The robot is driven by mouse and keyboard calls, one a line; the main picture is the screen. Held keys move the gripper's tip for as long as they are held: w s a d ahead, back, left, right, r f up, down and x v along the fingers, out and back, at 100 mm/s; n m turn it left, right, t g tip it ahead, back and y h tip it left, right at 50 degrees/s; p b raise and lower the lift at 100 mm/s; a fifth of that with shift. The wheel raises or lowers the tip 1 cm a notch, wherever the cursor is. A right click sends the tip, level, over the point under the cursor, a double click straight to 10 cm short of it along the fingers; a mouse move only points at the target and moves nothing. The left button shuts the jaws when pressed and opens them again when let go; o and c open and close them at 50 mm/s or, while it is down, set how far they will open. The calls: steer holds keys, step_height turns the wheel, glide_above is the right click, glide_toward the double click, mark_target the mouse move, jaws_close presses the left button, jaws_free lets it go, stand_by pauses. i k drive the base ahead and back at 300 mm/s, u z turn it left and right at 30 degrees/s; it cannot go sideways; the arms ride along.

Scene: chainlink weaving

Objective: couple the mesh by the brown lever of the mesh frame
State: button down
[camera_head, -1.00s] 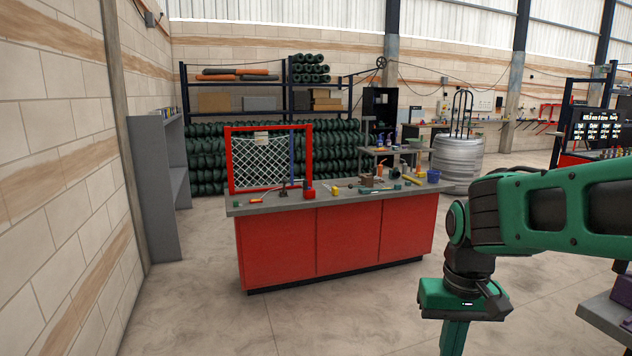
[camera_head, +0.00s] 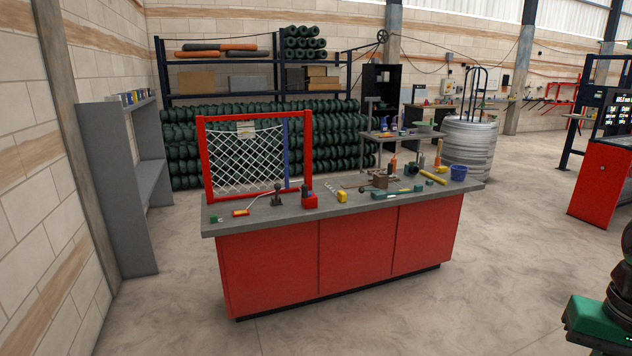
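The mesh frame (camera_head: 204,160) is a red upright rectangle on the left half of the grey-topped bench. White chain-link mesh (camera_head: 240,165) hangs inside it, its top edge sagging below the top bar. A blue upright bar (camera_head: 286,158) stands at the mesh's right side. A small dark lever on a base (camera_head: 277,194) stands on the bench in front of the frame; I cannot tell whether it is the brown lever. Part of my green and black arm shows at the lower right edge. My gripper's fingers are outside the picture, far from the frame.
A grey shelf (camera_head: 105,190) stands at the left wall. Green mesh rolls (camera_head: 190,150) are stacked behind. The floor before the bench is clear.

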mark_target(278, 187)
steer(key=i, duration=1.2)
steer(key=u, duration=0.6)
steer(key=i, duration=1.25)
steer(key=u, duration=0.55)
